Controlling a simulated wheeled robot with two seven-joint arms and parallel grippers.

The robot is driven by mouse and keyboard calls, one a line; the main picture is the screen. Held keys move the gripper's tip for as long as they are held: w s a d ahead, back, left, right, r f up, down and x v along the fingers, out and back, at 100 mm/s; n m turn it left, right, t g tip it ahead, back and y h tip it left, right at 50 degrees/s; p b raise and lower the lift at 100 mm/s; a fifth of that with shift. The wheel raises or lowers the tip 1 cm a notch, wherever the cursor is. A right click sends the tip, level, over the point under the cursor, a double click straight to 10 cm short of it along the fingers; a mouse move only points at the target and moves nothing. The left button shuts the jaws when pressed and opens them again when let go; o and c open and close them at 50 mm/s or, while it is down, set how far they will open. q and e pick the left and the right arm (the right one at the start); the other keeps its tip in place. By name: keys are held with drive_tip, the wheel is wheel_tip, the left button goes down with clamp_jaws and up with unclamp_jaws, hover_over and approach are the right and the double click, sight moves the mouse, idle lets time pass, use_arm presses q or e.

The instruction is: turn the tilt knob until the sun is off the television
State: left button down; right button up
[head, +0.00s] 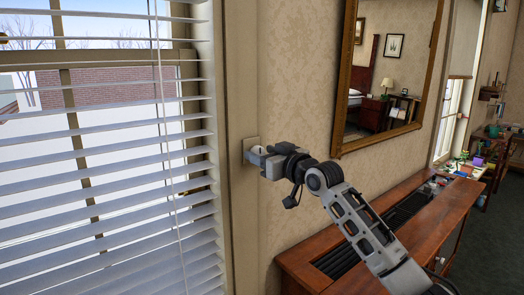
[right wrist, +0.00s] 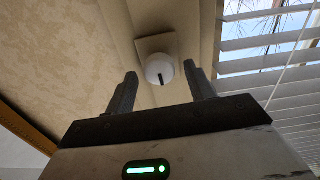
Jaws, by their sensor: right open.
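The tilt knob (right wrist: 160,68) is a round white knob with a dark mark, on a pale square plate on the window frame. In the right wrist view it sits between and just beyond the two fingers of my right gripper (right wrist: 160,85), which is open and apart from it. In the head view my right gripper (head: 258,156) is at the plate (head: 250,146) and mostly hides the knob. The blinds (head: 110,180) hang left of it, with slats tilted and gaps showing outdoors. The television is not seen in either view. My left gripper is not in view.
A wooden cabinet (head: 315,248) with dark grilles runs along the wall below my right arm. A wood-framed mirror (head: 390,75) hangs above it. A cord (head: 165,110) hangs in front of the blinds. Shelves and a cluttered desk stand at the far right.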

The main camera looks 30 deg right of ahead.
drive_tip(key=shift+w+a, duration=0.1)
drive_tip(key=shift+w, duration=0.3)
drive_tip(key=c, duration=0.9)
drive_tip(key=shift+r+m+p, duration=0.25)
drive_tip(key=shift+m+p, duration=0.55)
drive_tip(key=shift+p, duration=0.35)
drive_tip(key=shift+m+p, duration=0.45)
drive_tip(key=shift+m, duration=0.05)
drive_tip(key=shift+f+m, duration=0.1)
drive_tip(key=shift+m, duration=0.2)
drive_tip(key=shift+f, duration=0.15)
drive_tip(key=o, duration=0.9)
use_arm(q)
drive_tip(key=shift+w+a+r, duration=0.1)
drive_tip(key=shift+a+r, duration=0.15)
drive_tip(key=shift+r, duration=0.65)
